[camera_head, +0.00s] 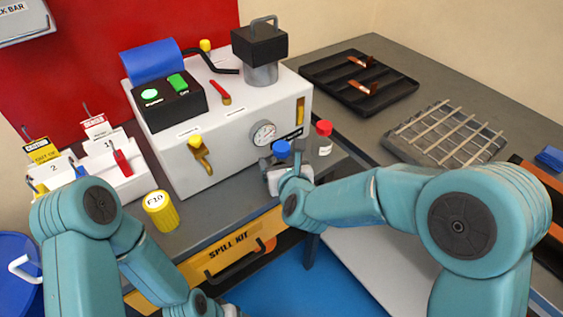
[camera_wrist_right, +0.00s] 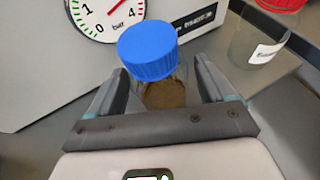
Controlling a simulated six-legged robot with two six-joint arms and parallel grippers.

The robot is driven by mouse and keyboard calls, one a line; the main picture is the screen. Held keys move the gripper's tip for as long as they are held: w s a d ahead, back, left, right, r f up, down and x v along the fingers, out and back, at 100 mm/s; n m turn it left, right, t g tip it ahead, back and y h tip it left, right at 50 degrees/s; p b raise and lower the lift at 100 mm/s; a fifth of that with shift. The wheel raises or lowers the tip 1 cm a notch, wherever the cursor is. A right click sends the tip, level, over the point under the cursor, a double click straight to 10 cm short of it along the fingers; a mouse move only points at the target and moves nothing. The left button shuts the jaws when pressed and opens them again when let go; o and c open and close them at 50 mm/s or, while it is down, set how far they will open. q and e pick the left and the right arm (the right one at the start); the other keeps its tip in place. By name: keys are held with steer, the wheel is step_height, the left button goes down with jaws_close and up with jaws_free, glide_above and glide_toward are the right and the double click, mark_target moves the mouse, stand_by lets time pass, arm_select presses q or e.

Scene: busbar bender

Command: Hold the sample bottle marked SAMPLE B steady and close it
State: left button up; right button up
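A clear bottle with a blue cap (camera_head: 281,150) stands at the bench edge in front of the white machine. In the right wrist view, the blue cap (camera_wrist_right: 148,50) sits over the bottle, which has brownish contents (camera_wrist_right: 164,94); whether the cap is tight cannot be told. My right gripper (camera_wrist_right: 162,88) has its fingers apart on either side of this bottle, with narrow gaps visible. A red-capped bottle (camera_head: 323,139) with a white label stands to its right. No SAMPLE B marking is readable on either bottle. My left arm reaches below the picture; its fingers are not visible.
The white machine (camera_head: 230,135) with a pressure gauge (camera_head: 263,133) stands close behind the bottles. A yellow cylinder (camera_head: 159,211) stands left on the bench. A black tray (camera_head: 360,82) and a wire rack (camera_head: 446,132) lie on the right-hand table. A spill kit drawer (camera_head: 236,250) is below.

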steer(key=shift+r, duration=0.15)
steer(key=shift+s+r, duration=0.1)
steer(key=shift+s, duration=0.2)
steer(key=v, duration=1.1)
steer(key=shift+s+d, duration=0.1)
steer(key=shift+s, duration=0.05)
